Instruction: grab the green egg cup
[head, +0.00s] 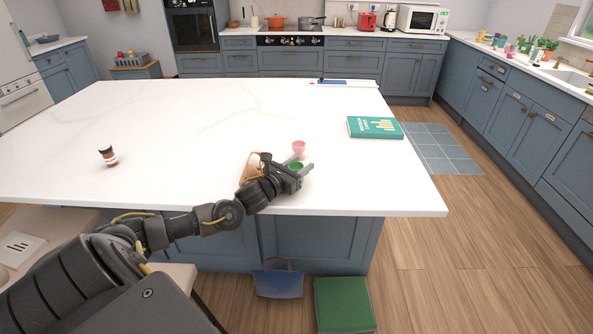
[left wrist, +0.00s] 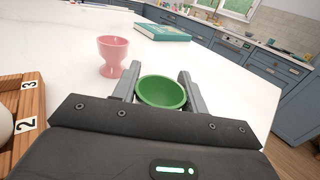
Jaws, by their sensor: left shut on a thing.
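The green egg cup (head: 296,166) is at the front right part of the white island top. My left gripper (head: 301,170) has its fingers on either side of it and is shut on it. In the left wrist view the green egg cup (left wrist: 161,93) shows its open, empty bowl between the two fingers (left wrist: 160,88). Its lower part is hidden behind the gripper body, so I cannot tell whether it touches the counter. My right gripper is not in view.
A pink egg cup (left wrist: 112,55) stands just beyond the gripper. A numbered wooden holder (left wrist: 22,110) is close on the left. The middle of the island top (head: 200,120) is clear.

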